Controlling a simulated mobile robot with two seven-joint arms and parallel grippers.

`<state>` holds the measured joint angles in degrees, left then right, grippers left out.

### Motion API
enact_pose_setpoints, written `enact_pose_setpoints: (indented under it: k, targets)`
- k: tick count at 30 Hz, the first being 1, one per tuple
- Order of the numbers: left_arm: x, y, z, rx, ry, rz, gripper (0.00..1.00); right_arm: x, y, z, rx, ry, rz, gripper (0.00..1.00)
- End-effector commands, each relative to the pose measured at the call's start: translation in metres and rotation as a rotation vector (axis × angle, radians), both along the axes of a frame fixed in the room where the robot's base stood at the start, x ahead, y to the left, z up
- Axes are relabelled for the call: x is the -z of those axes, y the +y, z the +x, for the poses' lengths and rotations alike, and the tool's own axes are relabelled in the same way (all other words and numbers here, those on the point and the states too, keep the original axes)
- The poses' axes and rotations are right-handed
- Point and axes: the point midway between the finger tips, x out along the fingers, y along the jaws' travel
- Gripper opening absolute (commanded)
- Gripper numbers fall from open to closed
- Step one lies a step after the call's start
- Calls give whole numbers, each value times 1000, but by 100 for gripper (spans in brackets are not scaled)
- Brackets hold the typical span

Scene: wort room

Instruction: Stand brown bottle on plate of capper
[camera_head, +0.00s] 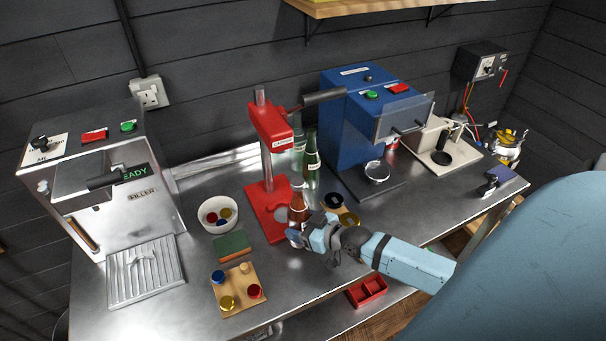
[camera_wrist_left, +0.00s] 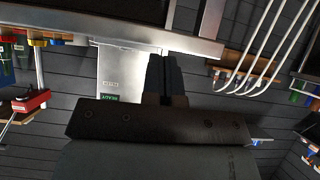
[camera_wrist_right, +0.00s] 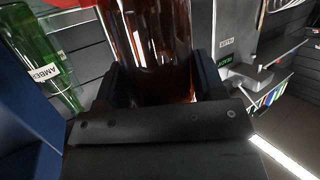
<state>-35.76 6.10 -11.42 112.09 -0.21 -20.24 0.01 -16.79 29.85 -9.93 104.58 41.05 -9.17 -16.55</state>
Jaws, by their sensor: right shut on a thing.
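The brown bottle (camera_head: 298,203) is upright at the front right side of the red capper (camera_head: 270,130). My right gripper (camera_head: 303,236) is shut on the bottle, low on its body. The brown glass (camera_wrist_right: 155,45) fills the space between the fingers in the right wrist view. The capper's red base (camera_head: 257,212) carries a round grey plate (camera_head: 281,212), just left of the bottle. I cannot tell whether the bottle's bottom touches anything, as my gripper hides it. My left gripper (camera_wrist_left: 165,80) has its fingers together and empty in the left wrist view.
Green bottles (camera_head: 311,160) stand behind the capper, near the blue machine (camera_head: 355,120). A white bowl of caps (camera_head: 218,214), a green sponge (camera_head: 231,246) and a wooden board with caps (camera_head: 238,289) lie left of the bottle. The filler (camera_head: 110,190) stands far left.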

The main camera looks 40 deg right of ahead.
Motion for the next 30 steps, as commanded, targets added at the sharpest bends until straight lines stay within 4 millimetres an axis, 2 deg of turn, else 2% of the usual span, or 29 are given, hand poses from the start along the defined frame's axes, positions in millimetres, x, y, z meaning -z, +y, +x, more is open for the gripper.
enact_pose_setpoints:
  k: [11, 30]
  targets:
    - [3, -3, 3, 30, -30, 14, 0, 2, -9, 37, 1, -5, 0, 38]
    - [37, -6, 1, 43, -17, 12, 0, 4, -23, 94, 2, -4, 1, 38]
